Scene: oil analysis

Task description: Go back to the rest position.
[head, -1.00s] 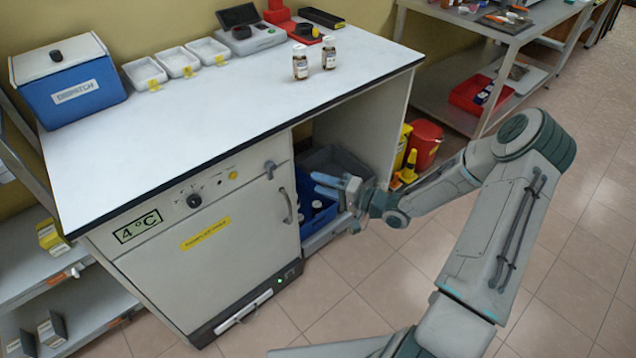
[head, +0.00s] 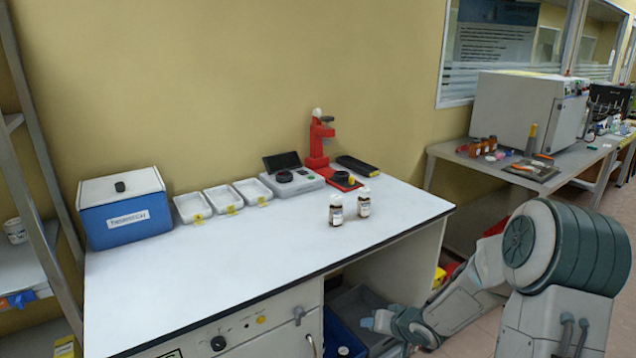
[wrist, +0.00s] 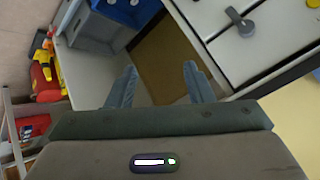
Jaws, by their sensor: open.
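My gripper (wrist: 160,88) is open and empty in the wrist view, its two fingers apart with nothing between them. In the head view my gripper (head: 372,322) is low at the bottom edge, in front of the open bay under the right part of the white bench (head: 270,250). A grey crate (head: 362,300) and a blue crate (head: 338,335) stand in that bay, partly hidden by my gripper and cut off by the frame. The blue crate also shows at the top of the wrist view (wrist: 128,12).
Two brown bottles (head: 336,210) stand on the bench. White trays (head: 222,199), a blue box (head: 125,215), a scale (head: 292,180) and a red device (head: 318,140) line its back. A red container (wrist: 46,80) and yellow items are beside the bay. A second table (head: 530,160) stands right.

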